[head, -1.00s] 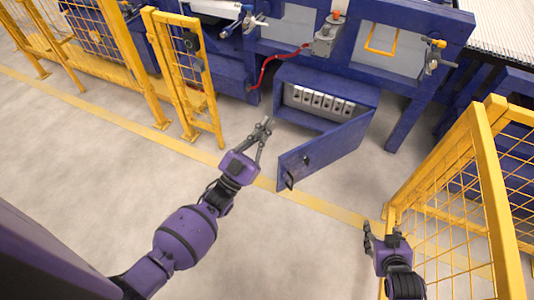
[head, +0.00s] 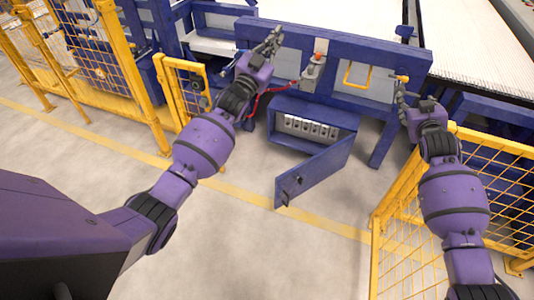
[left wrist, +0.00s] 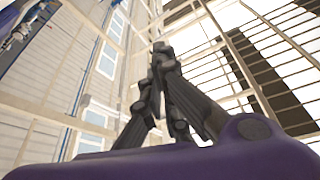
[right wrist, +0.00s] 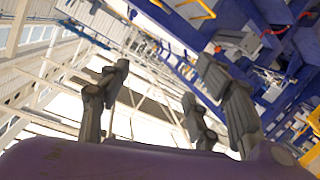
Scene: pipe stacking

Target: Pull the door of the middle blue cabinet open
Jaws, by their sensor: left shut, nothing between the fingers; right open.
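The blue cabinet (head: 315,105) stands under the machine frame in the head view. Its door (head: 316,172) is swung wide open toward me, with a dark handle (head: 291,187) near its free edge. Several pale grey units (head: 308,127) show inside. My left gripper (head: 272,38) is raised in front of the blue beam, left of and above the cabinet, apart from the door. Its fingers (left wrist: 165,65) are shut and empty in the left wrist view. My right gripper (head: 402,97) is raised at the right, near the machine's right end. Its fingers (right wrist: 165,90) are spread and empty.
A yellow mesh fence (head: 425,215) stands at the right, close to my right arm. More yellow fencing (head: 95,70) stands at the left. A grey box (head: 313,72) with a red cable (head: 265,97) hangs above the cabinet. The floor (head: 250,255) before the door is clear.

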